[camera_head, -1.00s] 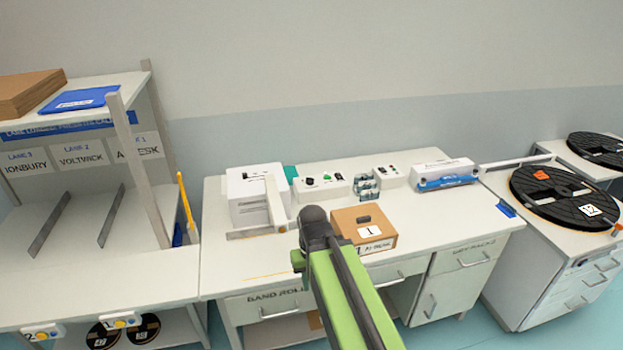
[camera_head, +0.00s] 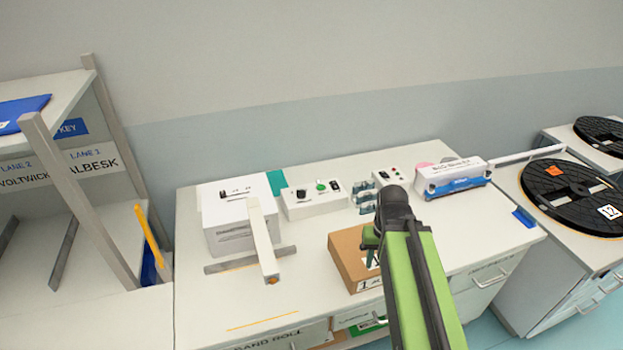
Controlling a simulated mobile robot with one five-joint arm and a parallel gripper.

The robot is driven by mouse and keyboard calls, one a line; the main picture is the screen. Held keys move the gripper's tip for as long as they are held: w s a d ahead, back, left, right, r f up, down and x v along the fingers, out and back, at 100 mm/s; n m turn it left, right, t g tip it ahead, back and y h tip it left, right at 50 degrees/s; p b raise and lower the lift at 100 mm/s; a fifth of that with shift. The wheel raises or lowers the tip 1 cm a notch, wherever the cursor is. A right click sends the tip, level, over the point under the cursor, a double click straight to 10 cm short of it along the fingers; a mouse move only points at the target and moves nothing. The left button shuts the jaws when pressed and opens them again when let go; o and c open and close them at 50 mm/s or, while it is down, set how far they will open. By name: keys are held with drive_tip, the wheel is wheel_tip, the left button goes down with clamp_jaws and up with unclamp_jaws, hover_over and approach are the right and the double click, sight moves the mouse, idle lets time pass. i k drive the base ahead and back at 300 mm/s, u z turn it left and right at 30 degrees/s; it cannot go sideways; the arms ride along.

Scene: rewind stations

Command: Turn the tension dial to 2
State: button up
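A white control box (camera_head: 316,203) stands near the back of the worktable, with a black knob (camera_head: 301,194), a green button (camera_head: 320,186) and a small dark switch.
A cardboard box (camera_head: 350,258) sits close left of my arm. A white machine (camera_head: 236,225) with a forward-reaching bar (camera_head: 262,245) stands at left. A blue-and-white carton (camera_head: 452,182) and a black reel (camera_head: 571,196) are at right. The front-left tabletop is mostly clear.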

sight(301, 193)
drive_tip(key=u, duration=0.1)
drive_tip(key=i, duration=1.05)
drive_tip(key=u, duration=0.55)
